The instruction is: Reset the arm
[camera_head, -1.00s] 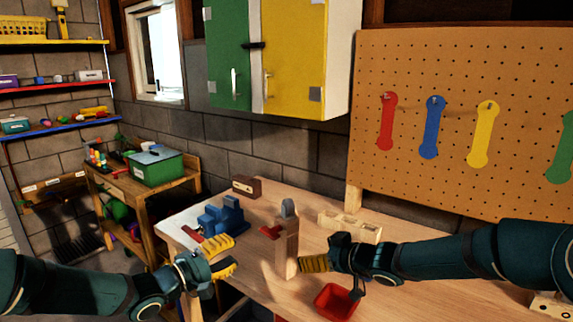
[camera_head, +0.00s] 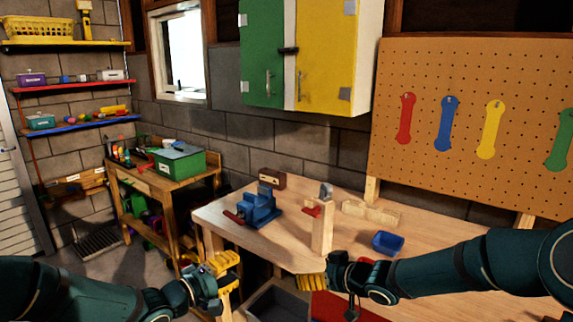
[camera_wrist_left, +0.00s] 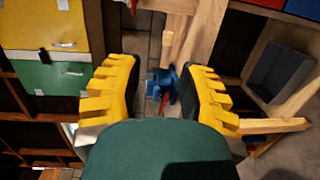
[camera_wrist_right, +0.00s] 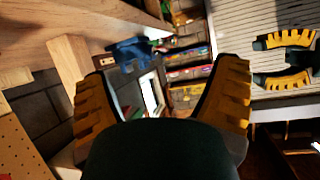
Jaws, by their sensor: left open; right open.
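In the head view my left gripper (camera_head: 224,268) is open and empty in front of the workbench's left end. My right gripper (camera_head: 312,282) is open and empty by the bench's front edge, just below the wooden upright (camera_head: 322,232). In the left wrist view, the two yellow ribbed fingers (camera_wrist_left: 160,75) stand wide apart with nothing between them, and the blue vise shows beyond. In the right wrist view the fingers (camera_wrist_right: 165,80) are also spread and empty. My other gripper shows at that view's upper right.
The workbench (camera_head: 400,232) carries a blue vise (camera_head: 262,210), a blue bin (camera_head: 388,242) and a wooden block (camera_head: 370,212). A grey bin (camera_head: 280,303) and a red bin (camera_head: 345,308) sit low at the bench front. A green toolbox (camera_head: 180,163) stands on the side table.

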